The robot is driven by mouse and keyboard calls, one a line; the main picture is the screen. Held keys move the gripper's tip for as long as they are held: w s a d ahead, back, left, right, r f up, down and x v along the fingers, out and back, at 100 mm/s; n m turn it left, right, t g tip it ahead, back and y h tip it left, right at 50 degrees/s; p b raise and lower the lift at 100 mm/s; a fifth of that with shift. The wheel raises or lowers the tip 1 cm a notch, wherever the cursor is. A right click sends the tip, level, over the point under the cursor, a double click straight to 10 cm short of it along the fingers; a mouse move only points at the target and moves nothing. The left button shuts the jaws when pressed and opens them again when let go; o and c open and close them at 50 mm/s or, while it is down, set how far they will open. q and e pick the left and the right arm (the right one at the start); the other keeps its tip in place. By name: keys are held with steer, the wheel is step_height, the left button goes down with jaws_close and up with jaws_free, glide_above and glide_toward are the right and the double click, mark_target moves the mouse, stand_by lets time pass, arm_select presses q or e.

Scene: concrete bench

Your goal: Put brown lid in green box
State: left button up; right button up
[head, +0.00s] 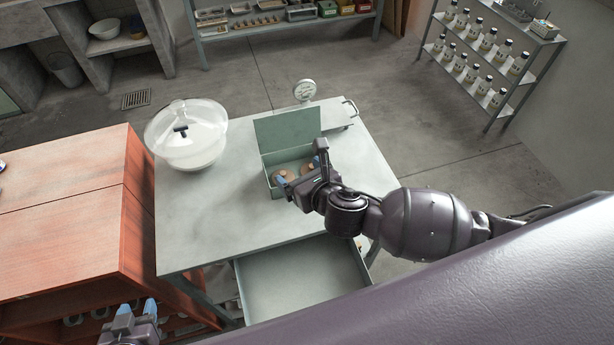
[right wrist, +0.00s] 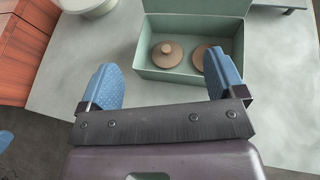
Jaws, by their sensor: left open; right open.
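The green box (head: 287,128) stands on the bench with its hinged cover raised. It also shows in the right wrist view (right wrist: 190,78). Inside it lie a brown lid with a round knob (right wrist: 166,54) and a second round brown piece (right wrist: 206,56), partly hidden by a finger. The two lie side by side on the box floor. My right gripper (right wrist: 163,78) is open and empty, near the front of the box; its fingers partly cover the box in the head view. My left gripper (head: 137,308) is open at the lower left, away from the bench top.
A glass dome vessel (head: 187,135) stands at the bench's left corner. A round dial gauge (head: 304,90) stands at the back. An open drawer (head: 300,280) juts out at the bench front. A reddish wooden cabinet (head: 70,210) is at left. The bench's left front is clear.

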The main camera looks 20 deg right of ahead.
steer(key=shift+v, duration=1.4)
steer(key=shift+f, duration=0.1)
steer(key=s+d+f+m, duration=0.1)
steer(key=m, duration=0.5)
steer(key=s+d+f+m, duration=0.1)
steer(key=f+m, duration=0.1)
steer(key=m, duration=0.5)
steer(key=s+d+f+m+g, duration=0.1)
steer(key=s+f+m, duration=0.1)
steer(key=m, duration=0.4)
steer(key=shift+d+f+m, duration=0.1)
steer(key=shift+f+m, duration=0.05)
steer(key=shift+m, duration=0.15)
steer(key=s+d+f+m+h, duration=0.3)
steer(key=s+d+m, duration=0.6)
steer(key=m, duration=0.9)
step_height(320, 180, down, 3)
steer(key=d, duration=0.2)
steer(key=shift+d+h, duration=0.25)
steer(key=shift+h, duration=0.05)
steer(key=shift+s+r, duration=0.1)
steer(key=shift+r, duration=0.15)
